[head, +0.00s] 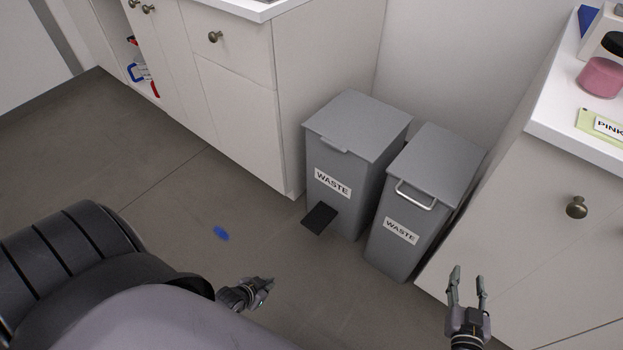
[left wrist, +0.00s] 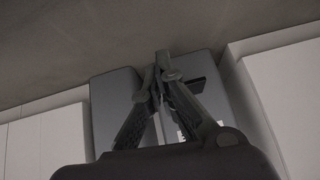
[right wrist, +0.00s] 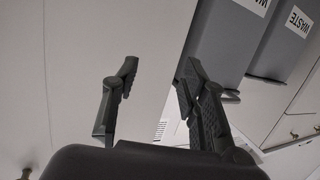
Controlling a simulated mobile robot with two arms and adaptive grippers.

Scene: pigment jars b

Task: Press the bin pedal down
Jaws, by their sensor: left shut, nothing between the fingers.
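Two grey waste bins stand side by side between the cabinets, both with lids closed. The left bin (head: 340,160) has a black pedal (head: 319,218) sticking out low at its front. The right bin (head: 403,240) has a metal handle and no pedal that I can see. My left gripper (head: 268,282) is shut and empty, low in front of the left bin and apart from the pedal. In the left wrist view the dark pedal (left wrist: 199,84) shows beyond the fingers. My right gripper (head: 468,272) is open and empty, near the right cabinet.
A white cabinet (head: 240,120) stands left of the bins. Another cabinet (head: 520,230) stands at the right, with a pink jar (head: 601,77) on its top. A blue spot (head: 221,233) lies on the grey floor, which is otherwise clear before the bins.

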